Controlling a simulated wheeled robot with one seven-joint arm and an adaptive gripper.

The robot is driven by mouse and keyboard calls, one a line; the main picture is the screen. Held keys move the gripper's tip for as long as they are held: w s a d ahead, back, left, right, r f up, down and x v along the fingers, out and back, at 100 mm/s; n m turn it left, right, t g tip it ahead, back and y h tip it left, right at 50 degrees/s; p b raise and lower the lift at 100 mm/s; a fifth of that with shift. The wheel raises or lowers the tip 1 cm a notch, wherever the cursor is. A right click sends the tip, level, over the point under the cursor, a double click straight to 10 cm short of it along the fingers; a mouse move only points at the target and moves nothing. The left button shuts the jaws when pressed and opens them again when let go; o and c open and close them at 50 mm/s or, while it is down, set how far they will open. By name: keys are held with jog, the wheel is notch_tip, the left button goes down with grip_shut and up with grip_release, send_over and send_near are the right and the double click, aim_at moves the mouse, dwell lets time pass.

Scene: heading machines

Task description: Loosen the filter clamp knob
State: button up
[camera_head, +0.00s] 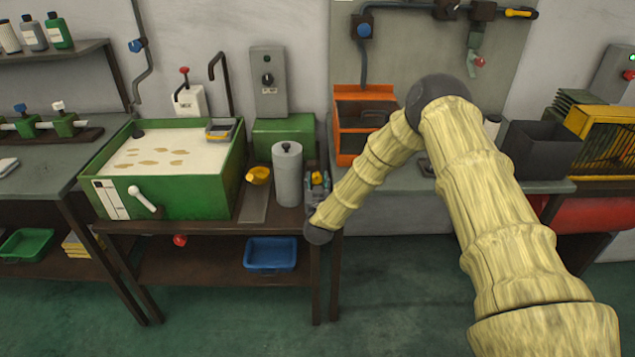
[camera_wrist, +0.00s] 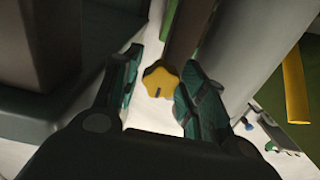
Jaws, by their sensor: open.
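The clamp knob (camera_wrist: 160,80) is a yellow, star-shaped knob with a dark mark on its face. In the wrist view it sits between the tips of my open gripper (camera_wrist: 157,92), with a visible gap to the left finger and close to the right one. I cannot tell whether the right finger touches it. In the head view my gripper (camera_head: 317,187) is at the right end of the green machine's bench, and a bit of yellow, likely the knob (camera_head: 318,176), shows there. A grey filter cylinder (camera_head: 288,178) stands just left of it; a grey cylinder (camera_wrist: 245,45) also fills the wrist view's upper right.
A green tank (camera_head: 190,196) with pale liquid and a yellow cup (camera_head: 258,175) are to the left. An orange rack (camera_head: 345,158) stands behind my arm. A blue tray (camera_head: 270,254) is on the lower shelf. The green floor in front is clear.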

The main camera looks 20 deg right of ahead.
jog(key=c, duration=0.8)
jog(key=shift+o, duration=0.3)
